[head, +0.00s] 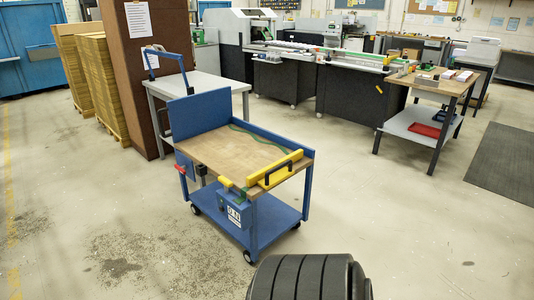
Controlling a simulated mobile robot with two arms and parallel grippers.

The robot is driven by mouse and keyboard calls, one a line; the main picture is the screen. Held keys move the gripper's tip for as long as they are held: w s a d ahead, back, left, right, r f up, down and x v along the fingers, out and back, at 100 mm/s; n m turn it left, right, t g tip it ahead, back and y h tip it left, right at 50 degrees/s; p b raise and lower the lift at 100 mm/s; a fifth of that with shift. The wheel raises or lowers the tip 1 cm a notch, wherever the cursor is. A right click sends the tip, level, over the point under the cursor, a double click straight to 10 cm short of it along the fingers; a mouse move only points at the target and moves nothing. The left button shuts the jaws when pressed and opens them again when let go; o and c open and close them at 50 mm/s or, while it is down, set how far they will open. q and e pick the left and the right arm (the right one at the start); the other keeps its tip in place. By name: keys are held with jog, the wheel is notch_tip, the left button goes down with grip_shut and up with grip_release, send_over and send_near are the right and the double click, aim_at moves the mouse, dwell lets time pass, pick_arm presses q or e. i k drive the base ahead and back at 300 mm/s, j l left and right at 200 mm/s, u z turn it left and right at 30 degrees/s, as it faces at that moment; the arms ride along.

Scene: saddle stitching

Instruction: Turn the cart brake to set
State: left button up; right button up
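The blue cart (280,212) stands on the floor in the middle of the head view, with a wooden top, a lower shelf and black casters. A blue box (222,203) with a white lettered label (234,215) is on its near side. A short yellow lever-like part (229,184) sticks out above the box, beside a small green piece. A small red part (180,169) is at the cart's left corner. The frame does not show clearly which part is the brake or how it is set. Neither of my grippers is in view.
A yellow bar (275,170) lies along the cart top's right edge. A grey table (207,81) stands close behind the cart. Floor left and right of the cart is clear.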

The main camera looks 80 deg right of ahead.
aim_at(181, 169)
jog(key=i+l+z, duration=0.2)
jog(key=l+z, duration=0.25)
jog(key=i+l+z, duration=0.2)
jog(key=l+z, duration=0.2)
jog(key=i+l+z, duration=0.25)
jog(key=z, duration=0.2)
